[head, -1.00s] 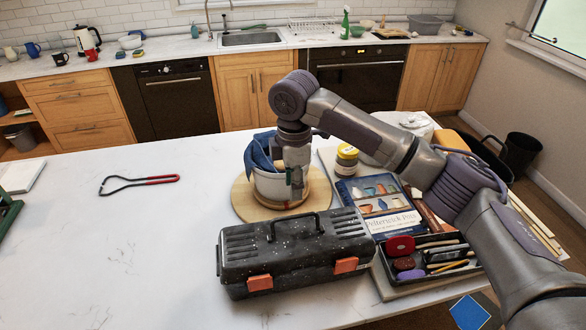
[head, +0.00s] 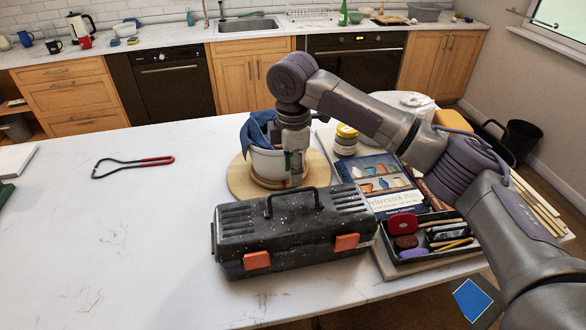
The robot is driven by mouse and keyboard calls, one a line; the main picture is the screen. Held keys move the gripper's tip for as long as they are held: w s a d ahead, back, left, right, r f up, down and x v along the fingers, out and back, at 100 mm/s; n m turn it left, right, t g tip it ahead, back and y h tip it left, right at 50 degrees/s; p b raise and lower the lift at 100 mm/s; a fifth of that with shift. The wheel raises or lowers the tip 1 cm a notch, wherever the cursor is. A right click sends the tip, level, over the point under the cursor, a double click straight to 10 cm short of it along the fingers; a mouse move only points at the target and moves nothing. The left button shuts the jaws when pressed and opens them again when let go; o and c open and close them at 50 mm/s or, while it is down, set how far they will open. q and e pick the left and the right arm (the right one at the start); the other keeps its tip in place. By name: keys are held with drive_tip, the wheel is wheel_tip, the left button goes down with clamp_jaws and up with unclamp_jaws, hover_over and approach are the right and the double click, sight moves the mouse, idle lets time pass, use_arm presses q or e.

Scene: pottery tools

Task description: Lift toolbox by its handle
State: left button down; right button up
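The black toolbox (head: 290,235) with orange latches stands closed on the white table in the head view. Its dark handle (head: 292,200) stands raised above the lid. My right gripper (head: 294,178) points down just behind the toolbox handle, in front of a white bucket; whether its fingers are open or shut is too small to tell. It appears apart from the handle. My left gripper is out of view.
The white bucket (head: 266,163) with a blue cloth (head: 258,130) stands on a round wooden board (head: 238,181) behind the toolbox. A book (head: 375,184) and a tool tray (head: 468,244) lie at right.

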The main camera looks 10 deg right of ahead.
sight(293, 190)
drive_tip(key=shift+w+f+b, duration=0.1)
drive_tip(key=shift+f+b, duration=1.2)
drive_tip(key=shift+f, duration=0.1)
drive_tip(key=shift+f+p, duration=0.1)
drive_tip(key=shift+p, duration=0.3)
drive_tip(key=shift+f, duration=1.3)
clamp_jaws()
